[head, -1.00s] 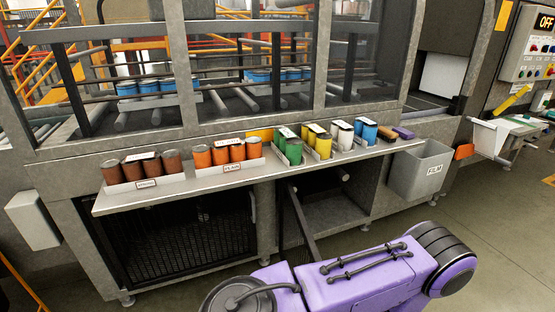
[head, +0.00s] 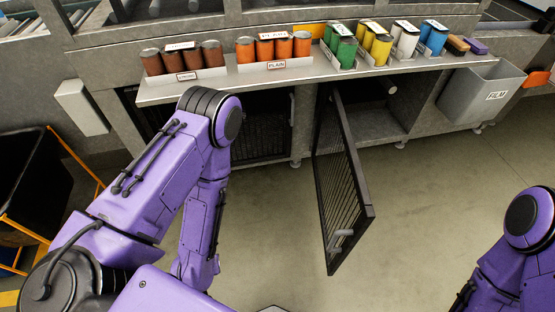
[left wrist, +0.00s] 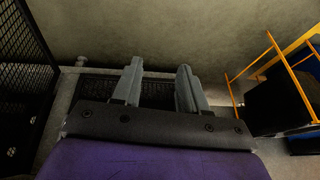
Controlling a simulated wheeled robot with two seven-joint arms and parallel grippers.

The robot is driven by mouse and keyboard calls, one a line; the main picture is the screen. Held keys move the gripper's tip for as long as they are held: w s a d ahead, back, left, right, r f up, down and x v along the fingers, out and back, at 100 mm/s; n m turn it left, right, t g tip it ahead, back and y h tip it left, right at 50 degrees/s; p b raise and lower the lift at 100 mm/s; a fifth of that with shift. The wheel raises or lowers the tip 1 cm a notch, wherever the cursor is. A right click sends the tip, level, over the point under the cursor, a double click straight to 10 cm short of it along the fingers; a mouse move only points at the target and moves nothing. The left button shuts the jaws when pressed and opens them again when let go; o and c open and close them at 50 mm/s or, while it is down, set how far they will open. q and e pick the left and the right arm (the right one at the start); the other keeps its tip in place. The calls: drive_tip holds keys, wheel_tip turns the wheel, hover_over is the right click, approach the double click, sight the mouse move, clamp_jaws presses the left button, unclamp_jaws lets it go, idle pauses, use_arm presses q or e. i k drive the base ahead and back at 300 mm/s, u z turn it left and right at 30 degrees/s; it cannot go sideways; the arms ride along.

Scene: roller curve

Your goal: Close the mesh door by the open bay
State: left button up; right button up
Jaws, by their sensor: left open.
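The mesh door (head: 345,175) stands open, swung out over the floor, with a dark frame and a grey handle (head: 341,234) near its lower free end. The open bay (head: 385,108) is behind it, under the shelf. My left arm is left of the door in the head view; its gripper is not visible there. In the left wrist view my left gripper (left wrist: 158,84) is open, with nothing between its fingers. A dark mesh panel (left wrist: 22,75) shows at left there; I cannot tell which panel it is. My right arm is at the right edge, its gripper out of view.
The shelf (head: 205,87) above the bay holds several coloured cans. A grey FILM bin (head: 480,95) hangs to the right. A closed mesh panel (head: 262,125) is left of the bay. An orange-framed cart (head: 45,190) stands far left. Floor right of the door is clear.

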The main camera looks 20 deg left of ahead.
sight(367, 217)
drive_tip(key=u, duration=0.2)
drive_tip(key=i, duration=0.5)
drive_tip(key=z, duration=1.5)
drive_tip(key=k, duration=0.75)
drive_tip(key=u, duration=1.75)
